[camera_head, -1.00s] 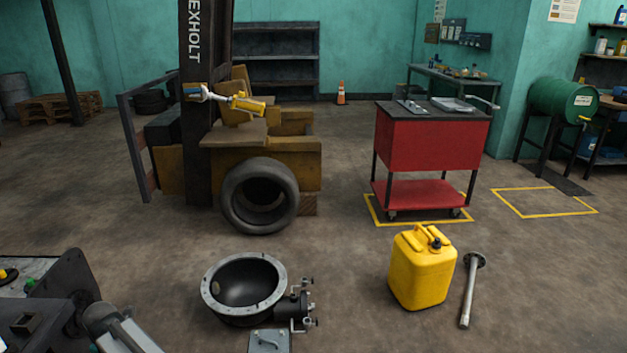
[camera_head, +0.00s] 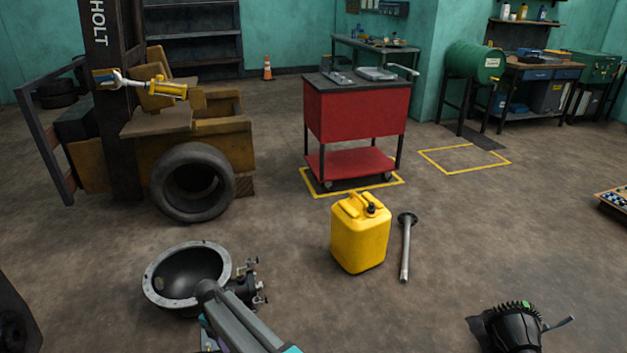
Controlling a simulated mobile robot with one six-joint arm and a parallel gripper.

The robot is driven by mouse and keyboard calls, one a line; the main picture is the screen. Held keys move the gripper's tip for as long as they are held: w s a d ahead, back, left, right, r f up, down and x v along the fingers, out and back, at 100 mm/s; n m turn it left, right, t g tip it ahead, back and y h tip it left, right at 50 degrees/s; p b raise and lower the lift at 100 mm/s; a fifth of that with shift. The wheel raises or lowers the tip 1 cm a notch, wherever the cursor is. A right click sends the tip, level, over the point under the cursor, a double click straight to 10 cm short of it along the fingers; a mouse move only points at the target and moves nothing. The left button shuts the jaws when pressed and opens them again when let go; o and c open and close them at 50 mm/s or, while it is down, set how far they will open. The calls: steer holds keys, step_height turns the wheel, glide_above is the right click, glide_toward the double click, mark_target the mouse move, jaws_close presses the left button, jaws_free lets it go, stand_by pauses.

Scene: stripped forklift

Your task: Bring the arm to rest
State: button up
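Part of my arm (camera_head: 240,322), a grey link with a dark rounded joint, rises from the bottom edge of the head view, left of the middle. It overlaps the view of the lower right rim of the dark, bowl-shaped housing (camera_head: 158,290) on the floor. I cannot tell whether they touch. My gripper is not in view, so whether it is open or holds anything does not show.
A yellow canister (camera_head: 361,238) and a flanged shaft (camera_head: 405,250) stand or lie ahead. A red cart (camera_head: 356,115) and the stripped forklift (camera_head: 205,145) are farther back. A dark toothed part (camera_head: 515,330) is at the lower right.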

steer(key=s+d+f+m+g+p, duration=0.1)
steer(key=s+d+f+m, duration=0.3)
steer(key=d, duration=1.2)
steer(key=s+d+f+m+g, duration=0.2)
steer(key=d+f+m, duration=0.35)
steer(key=d, duration=1.05)
steer(key=s+d+m, duration=0.7)
steer(key=s+m, duration=0.3)
steer(key=s+d+m+y+p, duration=0.1)
steer(key=s+d+m, duration=0.6)
steer(key=s+m, duration=0.2)
steer(key=shift+s+r+m+g+y, duration=0.2)
steer(key=shift+s+m+g+y, duration=0.15)
steer(key=shift+m, duration=0.9)
